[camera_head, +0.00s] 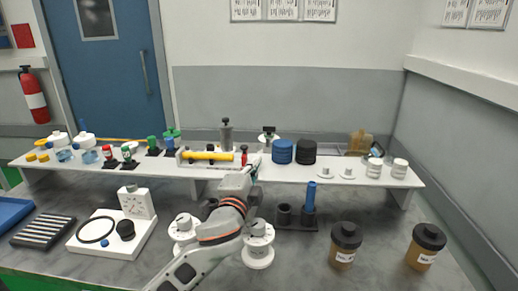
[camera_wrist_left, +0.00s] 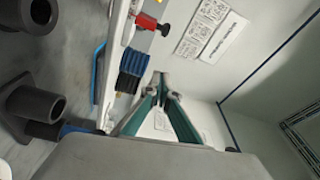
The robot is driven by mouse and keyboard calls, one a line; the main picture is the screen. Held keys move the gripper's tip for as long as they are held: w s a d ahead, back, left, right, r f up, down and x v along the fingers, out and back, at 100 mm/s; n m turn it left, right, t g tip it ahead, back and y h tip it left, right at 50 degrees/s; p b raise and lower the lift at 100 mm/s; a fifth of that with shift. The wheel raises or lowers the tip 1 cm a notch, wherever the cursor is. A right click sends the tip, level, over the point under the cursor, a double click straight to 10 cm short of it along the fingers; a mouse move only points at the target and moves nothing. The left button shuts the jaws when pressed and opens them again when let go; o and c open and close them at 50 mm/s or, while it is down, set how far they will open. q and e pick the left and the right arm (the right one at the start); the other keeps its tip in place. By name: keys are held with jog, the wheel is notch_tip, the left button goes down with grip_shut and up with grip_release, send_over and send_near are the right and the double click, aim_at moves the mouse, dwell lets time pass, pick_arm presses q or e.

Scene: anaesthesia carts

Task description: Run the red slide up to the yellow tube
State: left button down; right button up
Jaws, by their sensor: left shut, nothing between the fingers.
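The yellow tube (camera_head: 208,156) lies sideways on a white holder on the long white shelf in the head view. The red slide (camera_head: 244,149) stands near the tube's right end, with a short gap between them. My left gripper (camera_head: 254,166) is shut and empty just in front of and to the right of the red slide; I cannot tell whether it touches it. The left wrist view shows the closed fingers (camera_wrist_left: 164,82) and a red piece with a black end (camera_wrist_left: 147,22) beyond them, probably the slide. The yellow tube is not clearly seen there. My right gripper is not in view.
Blue discs (camera_head: 282,151) and black discs (camera_head: 305,152) are stacked right of my gripper. A grey post (camera_head: 226,133) stands behind the holder. A dark rack with a blue rod (camera_head: 310,197) and brown jars (camera_head: 345,243) stand on the bench in front.

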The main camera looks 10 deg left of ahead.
aim_at(244, 155)
pick_arm(q)
jog(key=w, duration=0.3)
jog(key=w+b, duration=0.1)
jog(key=w, duration=0.5)
jog(key=shift+w+d+r, duration=0.2)
jog(key=shift+w+d, duration=0.05)
jog(key=shift+d, duration=0.15)
jog(key=shift+w+a+f, duration=0.1)
jog(key=shift+w+a, duration=0.1)
jog(key=shift+a, duration=0.15)
jog(key=a, duration=0.1)
jog(key=s+a, duration=0.1)
jog(key=shift+a+f, duration=0.15)
jog(key=shift+a, duration=0.2)
jog(key=shift+a+f, duration=0.1)
jog(key=shift+a, duration=0.1)
